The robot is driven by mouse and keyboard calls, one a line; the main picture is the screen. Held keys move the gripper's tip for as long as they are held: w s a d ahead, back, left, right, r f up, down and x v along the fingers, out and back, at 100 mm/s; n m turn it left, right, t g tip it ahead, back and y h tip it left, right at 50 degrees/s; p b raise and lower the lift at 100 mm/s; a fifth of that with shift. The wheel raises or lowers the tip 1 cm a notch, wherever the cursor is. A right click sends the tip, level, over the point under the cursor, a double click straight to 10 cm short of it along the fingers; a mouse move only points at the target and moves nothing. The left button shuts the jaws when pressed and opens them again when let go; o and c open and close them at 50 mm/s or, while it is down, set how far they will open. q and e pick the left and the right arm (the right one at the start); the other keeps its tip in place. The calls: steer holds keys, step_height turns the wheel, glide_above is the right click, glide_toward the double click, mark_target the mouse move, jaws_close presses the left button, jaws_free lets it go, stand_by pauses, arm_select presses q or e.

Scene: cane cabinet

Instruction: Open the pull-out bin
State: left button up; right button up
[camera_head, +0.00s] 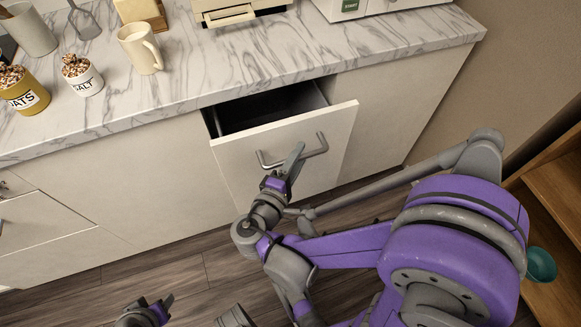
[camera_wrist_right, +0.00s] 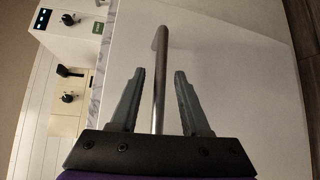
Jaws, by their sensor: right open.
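The pull-out bin is a pale drawer front (camera_head: 238,162) in the cabinet below the counter. It stands partly out, and its dark inside (camera_head: 265,108) shows at the top. A bent grey metal handle (camera_head: 315,150) is on its front. My right gripper (camera_head: 294,158) is at the handle, in front of the drawer. In the right wrist view the open fingers (camera_wrist_right: 157,98) stand on either side of the handle bar (camera_wrist_right: 159,75), with gaps between bar and fingers. My left gripper (camera_head: 165,304) is low at the bottom edge, away from the cabinet; its opening is unclear.
The marble counter (camera_head: 200,75) above holds a cream mug (camera_head: 140,50), a salt jar (camera_head: 82,76), an oats jar (camera_head: 24,90) and appliances at the back. A wooden shelf (camera_head: 555,190) with a teal bowl (camera_head: 541,264) stands at right. Wood floor (camera_head: 180,270) lies before the cabinet.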

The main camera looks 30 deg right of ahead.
steer(key=p+v, duration=0.1)
steer(key=v, duration=0.9)
